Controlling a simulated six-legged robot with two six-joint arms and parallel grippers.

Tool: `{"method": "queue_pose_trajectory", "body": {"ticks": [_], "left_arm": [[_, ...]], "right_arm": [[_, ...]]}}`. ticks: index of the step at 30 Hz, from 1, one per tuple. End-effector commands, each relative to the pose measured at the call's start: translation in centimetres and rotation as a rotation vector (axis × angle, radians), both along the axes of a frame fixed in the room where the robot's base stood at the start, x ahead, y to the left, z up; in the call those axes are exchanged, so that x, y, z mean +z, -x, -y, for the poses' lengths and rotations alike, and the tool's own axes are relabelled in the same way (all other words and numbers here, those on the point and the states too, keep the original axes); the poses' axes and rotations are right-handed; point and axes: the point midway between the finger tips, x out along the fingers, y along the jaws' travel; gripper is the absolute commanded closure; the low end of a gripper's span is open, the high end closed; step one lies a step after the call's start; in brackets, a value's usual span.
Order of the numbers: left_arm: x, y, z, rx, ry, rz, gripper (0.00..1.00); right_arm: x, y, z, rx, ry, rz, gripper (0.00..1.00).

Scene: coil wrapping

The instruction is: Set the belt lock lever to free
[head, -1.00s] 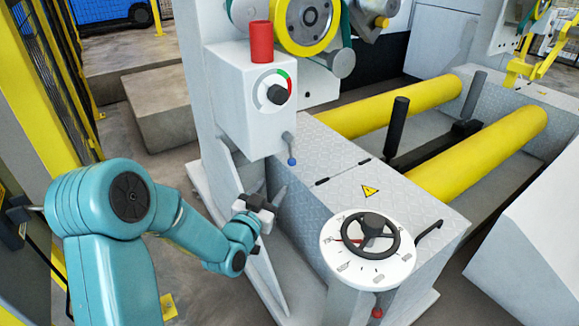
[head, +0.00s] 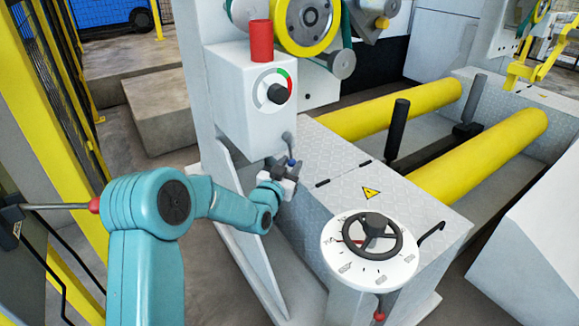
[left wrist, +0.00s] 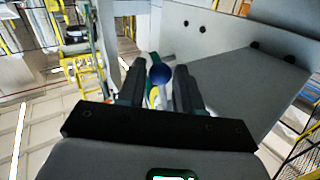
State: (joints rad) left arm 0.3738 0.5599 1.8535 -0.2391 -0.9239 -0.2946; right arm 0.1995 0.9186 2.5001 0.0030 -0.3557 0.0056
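A short grey lever with a blue ball knob (head: 291,162) hangs under the white control box (head: 262,120); I take it to be the belt lock lever, though no label is readable. My left gripper (head: 286,168) is right at the knob in the head view and partly covers it. In the left wrist view the blue knob (left wrist: 160,73) shows between the tips of the two dark fingers of the left gripper (left wrist: 158,82). The fingers are apart, with a gap visible around the knob; contact cannot be told. My right gripper is not in view.
The control box carries a black dial (head: 277,94) and a red cylinder (head: 260,41) on top. A black handwheel (head: 372,233) stands at front right. A red-knobbed lever (head: 94,205) is at left, beside my left arm. Yellow rollers (head: 480,160) lie at right.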

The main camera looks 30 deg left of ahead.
Motion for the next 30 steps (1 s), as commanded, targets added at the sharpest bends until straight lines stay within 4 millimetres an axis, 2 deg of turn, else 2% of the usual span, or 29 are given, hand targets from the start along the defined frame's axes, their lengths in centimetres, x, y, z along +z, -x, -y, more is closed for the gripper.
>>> {"method": "queue_pose_trajectory", "body": {"ticks": [1, 3, 11, 17, 23, 30], "left_arm": [[0.0, 0.0, 0.0, 0.0, 0.0, 0.0, 0.83], [0.0, 0.0, 0.0, 0.0, 0.0, 0.0, 1.0], [0.2, 0.1, -0.1, 0.0, -0.005, -0.01, 1.0], [0.6, 0.6, -0.3, 0.001, -0.032, -0.077, 1.0], [1.4, 1.5, -0.6, 0.0, -0.087, -0.213, 1.0], [2.6, 2.7, -1.1, -0.002, -0.169, -0.419, 1.0]], "right_arm": [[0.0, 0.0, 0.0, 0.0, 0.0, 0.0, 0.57], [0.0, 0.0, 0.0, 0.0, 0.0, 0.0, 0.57], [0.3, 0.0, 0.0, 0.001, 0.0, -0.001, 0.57], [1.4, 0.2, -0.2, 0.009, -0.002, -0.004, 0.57], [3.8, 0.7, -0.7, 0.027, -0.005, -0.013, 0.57], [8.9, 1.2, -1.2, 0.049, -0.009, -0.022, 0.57]]}}
